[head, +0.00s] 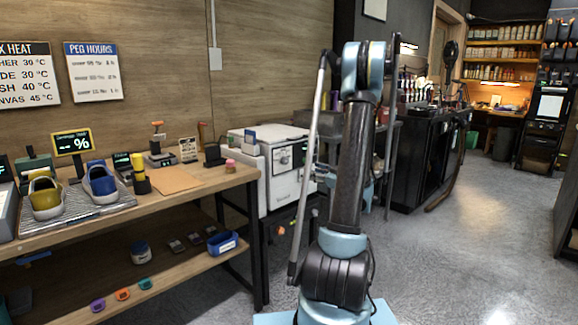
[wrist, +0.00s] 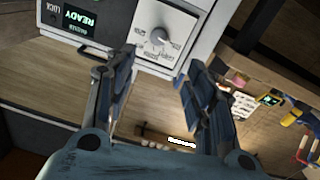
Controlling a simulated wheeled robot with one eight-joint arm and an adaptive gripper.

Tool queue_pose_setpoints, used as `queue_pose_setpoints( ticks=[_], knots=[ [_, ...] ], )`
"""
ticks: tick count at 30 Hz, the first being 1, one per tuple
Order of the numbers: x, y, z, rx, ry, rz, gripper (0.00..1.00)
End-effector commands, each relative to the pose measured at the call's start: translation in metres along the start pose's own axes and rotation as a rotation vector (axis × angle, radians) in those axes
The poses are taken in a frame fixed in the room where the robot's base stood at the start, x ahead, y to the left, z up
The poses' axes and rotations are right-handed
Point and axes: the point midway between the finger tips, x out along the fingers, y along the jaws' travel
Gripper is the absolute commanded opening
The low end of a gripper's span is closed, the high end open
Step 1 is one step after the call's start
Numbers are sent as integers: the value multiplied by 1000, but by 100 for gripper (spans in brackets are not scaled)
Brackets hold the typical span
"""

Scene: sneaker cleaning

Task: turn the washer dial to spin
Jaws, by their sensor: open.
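The white washer (head: 278,186) stands at the end of the workbench in the head view. Its dial (head: 284,160) shows there as a small dark knob on the front. In the wrist view the dial (wrist: 158,36) is a round grey knob on a white square plate (wrist: 175,19) with markings around it. The markings are too small to read. My gripper (wrist: 160,60) is open and empty, its two fingers spread apart, with the dial beyond and between the fingertips. No touch shows. In the head view my arm hides the gripper or most of it.
A lit display (wrist: 78,18) reads READY beside the dial, near a LOCK label. The workbench (head: 200,185) left of the washer holds a yellow shoe (head: 45,198) and a blue shoe (head: 100,183). Dark cabinets (head: 425,150) stand right. The floor at right is clear.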

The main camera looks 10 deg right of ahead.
Motion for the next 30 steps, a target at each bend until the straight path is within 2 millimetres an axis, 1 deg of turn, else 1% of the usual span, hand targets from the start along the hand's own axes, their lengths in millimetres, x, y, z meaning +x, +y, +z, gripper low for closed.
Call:
queue_pose_setpoints(
  ticks=[4,8,27,30],
  knots=[
    [5,2,1,-6,9,4,49],
    [20,2,0,-6,8,2,49],
    [132,2,0,-5,7,2,49],
    [147,2,0,-4,6,3,49]
  ],
)
